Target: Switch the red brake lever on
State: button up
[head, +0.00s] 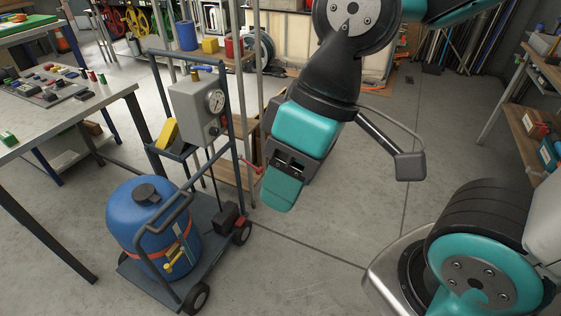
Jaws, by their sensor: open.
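A small red lever (251,165) sticks out to the right from the upright frame of a blue-grey wheeled cart, below a grey box with a round gauge. It looks like the brake lever, and its outer end is close to my gripper in the picture. My gripper (281,191), teal and black, points down just right of the lever. It is open, and no object shows in it. The gap between its fingers is mostly hidden by the near finger. I cannot tell whether the gripper touches the lever.
The cart (217,247) carries a blue tank (150,222), the grey gauge box (198,108) and a yellow block (168,133). A workbench (60,115) with small parts stands left. Hose reels (108,22) are at the back left. Shelves (535,115) stand right. Open floor lies right of the cart.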

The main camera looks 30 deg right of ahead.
aim_at(258, 170)
jog(key=z, duration=0.25)
jog(key=k, duration=0.65)
jog(key=z, duration=0.6)
jog(key=i, duration=1.4)
jog(key=u, duration=0.8)
